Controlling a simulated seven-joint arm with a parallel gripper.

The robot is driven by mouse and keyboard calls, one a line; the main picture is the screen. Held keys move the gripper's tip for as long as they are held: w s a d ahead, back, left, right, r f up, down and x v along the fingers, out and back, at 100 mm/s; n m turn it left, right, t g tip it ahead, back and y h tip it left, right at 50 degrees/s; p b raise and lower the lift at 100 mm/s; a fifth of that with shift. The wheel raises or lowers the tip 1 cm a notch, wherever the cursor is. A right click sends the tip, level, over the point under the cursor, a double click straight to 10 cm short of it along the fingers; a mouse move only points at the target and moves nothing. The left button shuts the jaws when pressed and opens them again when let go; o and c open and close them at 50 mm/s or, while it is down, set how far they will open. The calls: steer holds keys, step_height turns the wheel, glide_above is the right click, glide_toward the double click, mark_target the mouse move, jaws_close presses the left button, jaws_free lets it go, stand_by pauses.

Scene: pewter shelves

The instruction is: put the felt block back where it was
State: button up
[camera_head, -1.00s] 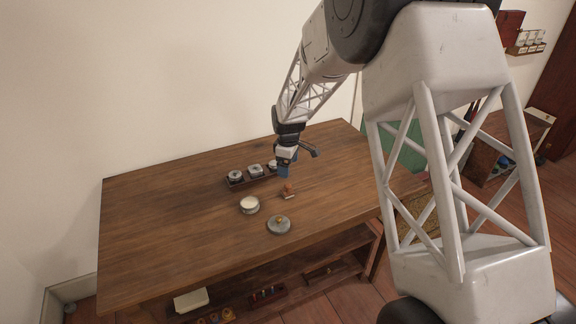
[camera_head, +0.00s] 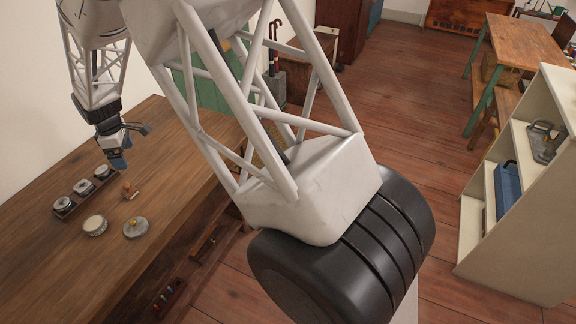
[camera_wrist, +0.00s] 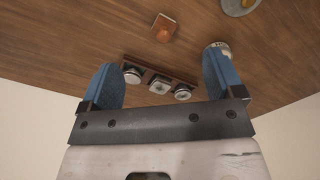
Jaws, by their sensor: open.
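A small orange-brown piece (camera_head: 129,191) lies on the wooden table; it also shows at the top of the wrist view (camera_wrist: 163,27). It may be the felt block, but it is too small to be sure.
A pale-topped round tin (camera_head: 95,226) and a grey lid with a brass knob (camera_head: 136,229) stand on the table (camera_head: 50,275). Cream shelves (camera_head: 515,240) at right hold a blue box (camera_head: 508,188) and a grey metal object (camera_head: 544,142). Floor between is clear.

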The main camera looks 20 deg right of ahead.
steer(key=s+d+r+m, duration=0.3)
steer(key=s+d+r, duration=0.25)
steer(key=d, duration=0.25)
steer(key=s+d+r+m+t, duration=0.1)
steer(key=s+d+r+m, duration=0.1)
steer(key=s+d+r, duration=0.5)
steer(key=s+d+r+m, duration=0.25)
steer(key=d+r, duration=0.25)
steer(key=d, duration=0.5)
steer(key=s+d+m, duration=0.3)
steer(key=s+d, duration=0.2)
steer(key=s, duration=0.4)
steer(key=s+d+r+m+t, duration=0.1)
steer(key=s+d+m, duration=0.2)
steer(key=s+d, duration=0.3)
steer(key=s+d+r+m, duration=0.1)
steer(key=s+d+m, duration=0.2)
steer(key=s, duration=0.9)
steer(key=d, duration=0.3)
steer(key=shift+s+d+r, duration=0.15)
steer(key=shift+s+d, duration=0.05)
steer(key=shift+s, duration=0.1)
